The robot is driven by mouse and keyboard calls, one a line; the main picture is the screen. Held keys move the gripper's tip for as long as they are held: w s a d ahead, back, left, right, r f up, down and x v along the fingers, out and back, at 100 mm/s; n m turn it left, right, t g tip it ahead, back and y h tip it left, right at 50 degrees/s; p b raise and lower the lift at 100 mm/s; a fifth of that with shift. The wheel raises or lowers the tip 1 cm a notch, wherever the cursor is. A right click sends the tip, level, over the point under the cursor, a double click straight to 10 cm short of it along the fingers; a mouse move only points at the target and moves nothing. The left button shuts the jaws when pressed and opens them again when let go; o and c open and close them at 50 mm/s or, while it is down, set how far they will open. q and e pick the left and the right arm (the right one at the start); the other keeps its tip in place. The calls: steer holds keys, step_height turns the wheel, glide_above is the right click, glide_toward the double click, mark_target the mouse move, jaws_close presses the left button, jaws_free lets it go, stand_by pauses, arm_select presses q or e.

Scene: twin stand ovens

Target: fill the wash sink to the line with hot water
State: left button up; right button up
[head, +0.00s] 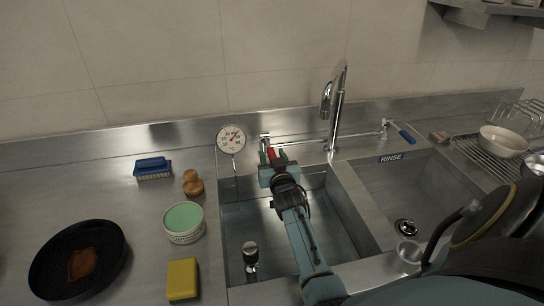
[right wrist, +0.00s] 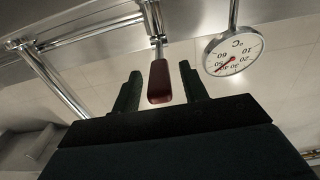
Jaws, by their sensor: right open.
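The wash sink (head: 330,247) is the left basin, with a dark-topped upright plug or drain piece (head: 250,254) in it. I cannot tell its water level or see a fill line. A chrome faucet (head: 337,112) stands behind the basins. Its red-handled lever (head: 271,154) is at the left end of the pipe, and a blue-handled lever (head: 406,136) at the right end. My right gripper (head: 274,162) is open at the red lever. In the right wrist view the red handle (right wrist: 159,82) shows between the open fingers, with gaps visible. My left gripper is not in view.
A dial thermometer (head: 231,139) stands close left of the right gripper. The rinse sink (head: 385,190) is to the right. On the left counter are a blue brush (head: 152,166), a green-topped tub (head: 184,220), a yellow sponge (head: 182,279) and a black pan (head: 50,270).

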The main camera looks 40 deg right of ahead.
steer(key=shift+w+d, duration=0.3)
steer(key=shift+w, duration=0.2)
jaws_close()
